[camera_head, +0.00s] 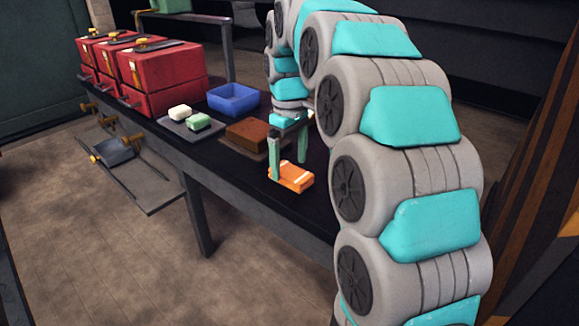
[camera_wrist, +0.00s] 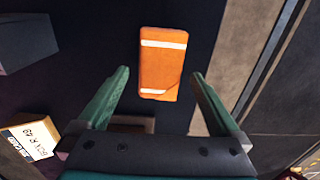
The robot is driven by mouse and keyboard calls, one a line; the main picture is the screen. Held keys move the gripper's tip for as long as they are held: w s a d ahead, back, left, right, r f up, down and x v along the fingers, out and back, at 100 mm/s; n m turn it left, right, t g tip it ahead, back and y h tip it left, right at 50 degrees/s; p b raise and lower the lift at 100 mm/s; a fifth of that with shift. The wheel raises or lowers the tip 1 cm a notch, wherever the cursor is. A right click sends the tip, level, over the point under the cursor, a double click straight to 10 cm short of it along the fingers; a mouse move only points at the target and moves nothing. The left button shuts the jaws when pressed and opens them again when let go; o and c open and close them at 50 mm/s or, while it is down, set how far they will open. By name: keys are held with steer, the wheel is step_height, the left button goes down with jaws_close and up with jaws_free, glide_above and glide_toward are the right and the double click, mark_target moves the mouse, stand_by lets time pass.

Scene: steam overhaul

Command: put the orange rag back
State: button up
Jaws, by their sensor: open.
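The orange rag (camera_head: 291,177) is a flat folded block with white stripes. It lies on the dark bench top near its front edge. In the wrist view the orange rag (camera_wrist: 163,64) sits ahead of the fingertips, roughly midway between them. My gripper (camera_head: 288,160) is open above the rag, with its green fingers pointing down. In the wrist view my gripper (camera_wrist: 160,76) has its fingers wide apart with nothing between them. I cannot tell whether a fingertip touches the rag.
A brown block (camera_head: 248,132) lies on a mat left of my gripper. Red boxes (camera_head: 165,67) stand farther left. An open drawer (camera_head: 118,150) juts from the bench front.

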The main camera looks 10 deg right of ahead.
mark_target(290, 170)
step_height(290, 170, up, 10)
steer(key=p, duration=0.2)
steer(key=shift+r, duration=0.2)
steer(key=shift+s+f, duration=0.1)
steer(key=s+f+m, duration=0.2)
steer(key=s+f, duration=0.4)
steer(key=s, duration=0.6)
steer(key=s+f+m+g, duration=0.1)
steer(key=s+f+m, duration=0.1)
steer(key=s+f, duration=0.5)
steer(key=s+f+m, duration=0.3)
steer(key=s+f, duration=0.3)
steer(key=s, duration=1)
steer(key=shift+s+d+f+g, duration=0.15)
steer(key=shift+s+f+g, duration=0.15)
steer(key=shift+f+g, duration=0.1)
